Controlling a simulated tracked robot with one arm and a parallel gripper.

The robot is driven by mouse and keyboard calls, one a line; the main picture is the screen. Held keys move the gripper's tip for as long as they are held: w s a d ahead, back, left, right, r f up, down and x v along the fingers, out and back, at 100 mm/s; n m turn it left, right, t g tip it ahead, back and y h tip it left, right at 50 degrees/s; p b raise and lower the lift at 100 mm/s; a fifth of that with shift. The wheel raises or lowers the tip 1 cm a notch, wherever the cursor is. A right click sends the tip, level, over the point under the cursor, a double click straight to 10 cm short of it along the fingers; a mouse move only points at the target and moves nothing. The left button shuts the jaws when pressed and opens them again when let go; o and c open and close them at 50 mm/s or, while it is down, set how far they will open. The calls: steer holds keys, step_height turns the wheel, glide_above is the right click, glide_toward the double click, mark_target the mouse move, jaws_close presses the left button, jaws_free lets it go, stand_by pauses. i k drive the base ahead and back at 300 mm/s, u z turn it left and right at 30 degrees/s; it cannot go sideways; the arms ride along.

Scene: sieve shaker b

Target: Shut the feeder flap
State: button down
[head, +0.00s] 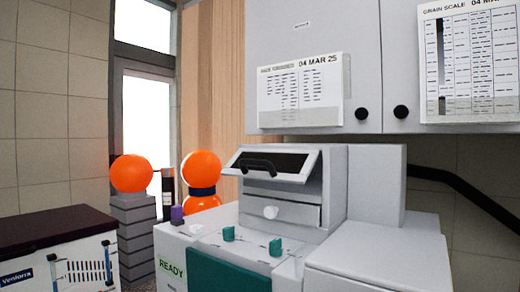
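The feeder flap (310,165) is at the upper front of a light grey machine housing (334,190), near the middle of the view. It is a pale-framed panel with a dark face and a dark curved handle (259,166). It is tilted, its lower edge standing out from the housing, so it looks open.
Two teal pieces (228,233) and a teal panel (230,272) are in front, beside a READY label (171,269). Orange balls (131,174) stand left, one on a grey ribbed column. A dark-topped white box (60,250) is far left. Wall cabinets (314,40) hang above.

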mark_target(294, 162)
steer(key=i, duration=0.9)
steer(key=u, duration=0.05)
